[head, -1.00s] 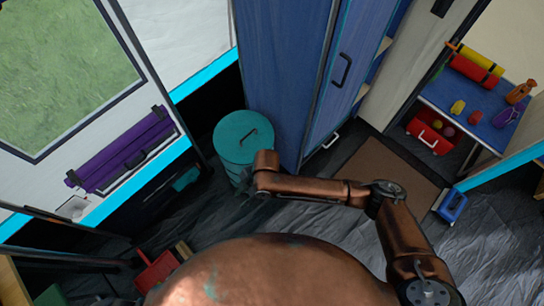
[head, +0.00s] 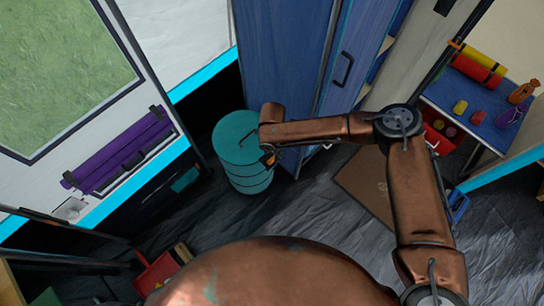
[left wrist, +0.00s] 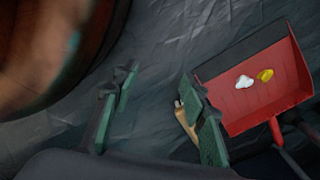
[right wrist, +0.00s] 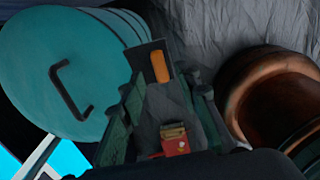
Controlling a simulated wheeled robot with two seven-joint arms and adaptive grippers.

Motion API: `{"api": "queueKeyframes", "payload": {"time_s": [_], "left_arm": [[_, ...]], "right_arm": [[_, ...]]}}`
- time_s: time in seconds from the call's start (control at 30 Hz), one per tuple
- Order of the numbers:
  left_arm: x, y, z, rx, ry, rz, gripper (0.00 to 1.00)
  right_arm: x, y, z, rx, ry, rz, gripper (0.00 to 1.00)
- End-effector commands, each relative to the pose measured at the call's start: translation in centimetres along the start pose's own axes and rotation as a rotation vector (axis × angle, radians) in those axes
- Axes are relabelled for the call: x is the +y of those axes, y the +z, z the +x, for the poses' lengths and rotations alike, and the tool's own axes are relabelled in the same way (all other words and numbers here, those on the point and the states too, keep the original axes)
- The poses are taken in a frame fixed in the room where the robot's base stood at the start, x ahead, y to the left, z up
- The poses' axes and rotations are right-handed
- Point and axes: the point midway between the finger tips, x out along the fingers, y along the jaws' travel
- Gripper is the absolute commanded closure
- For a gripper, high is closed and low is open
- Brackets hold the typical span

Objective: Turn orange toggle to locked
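The orange toggle (right wrist: 160,66) is a rounded orange bar on a dark plate (right wrist: 143,56), seen in the right wrist view beside the wall of a teal barrel (head: 240,140). I cannot tell which position it is in or how the plate is mounted. My right gripper (right wrist: 160,88) is open, its two fingers apart with the toggle just ahead between the tips. Contact is not clear. In the head view the end of my right arm is at the barrel's right side. My left gripper (left wrist: 160,105) is open and empty low over the floor, outside the head view.
A red dustpan (left wrist: 255,110) with small white and yellow bits lies near my left gripper. A blue cabinet (head: 285,70) stands right behind the barrel. A blue shelf (head: 485,120) with coloured items is at the far right. A brown mat (head: 365,185) lies on the dark floor.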

Motion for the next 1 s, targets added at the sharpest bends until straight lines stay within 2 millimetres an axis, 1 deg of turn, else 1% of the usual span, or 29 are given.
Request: {"api": "queueKeyframes", "payload": {"time_s": [0.03, 0.1, 0.3, 0.43, 0.7, 0.77, 1.0], "left_arm": [[-0.1, -0.5, -0.3, 0.000, 0.000, -0.003, 0.60], [-0.1, -1.1, -1.0, 0.001, 0.000, -0.007, 0.60], [0.4, -2.2, -2.6, 0.001, 0.006, -0.006, 0.60], [0.5, -2.5, -3.1, 0.001, 0.008, -0.006, 0.60], [0.5, -2.6, -3.3, 0.001, 0.008, -0.006, 0.60], [0.5, -2.6, -3.3, 0.001, 0.008, -0.006, 0.60], [0.6, -2.6, -3.3, 0.002, 0.009, -0.006, 0.60]], "right_arm": [[0.0, -0.1, 1.2, 0.001, -0.002, -0.002, 0.70], [0.0, -0.1, 2.1, 0.001, -0.001, -0.002, 0.70], [0.0, 0.0, 3.7, 0.000, 0.000, 0.000, 0.70], [0.0, 0.0, 4.1, 0.000, 0.001, 0.000, 0.70], [0.0, 0.0, 4.1, 0.000, 0.002, 0.000, 0.70], [0.0, 0.0, 4.1, 0.000, 0.002, 0.000, 0.72], [0.0, 0.0, 4.1, 0.000, 0.001, 0.000, 0.89]]}}
